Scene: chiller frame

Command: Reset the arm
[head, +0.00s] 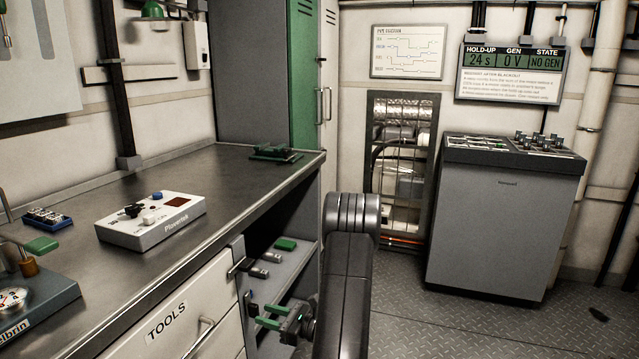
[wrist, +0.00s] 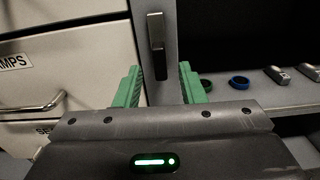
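My gripper (head: 267,316) is low in front of the workbench cabinet, at the lower middle of the head view. Its two green fingers also show in the wrist view (wrist: 160,86), spread apart with nothing held between them. Beyond the gap stands the grey cabinet post (wrist: 172,65), with a dark upright handle (wrist: 156,45) on it, just above the fingertips. I cannot tell how far the post is from the fingers. My arm rises at the lower middle of the head view and hides part of the floor.
The open shelf beside the drawers holds a green block (head: 285,244), and the wrist view shows a blue ring (wrist: 239,81) there. The TOOLS drawer (head: 168,322) is left of my gripper. The workbench top (head: 215,180) is above.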

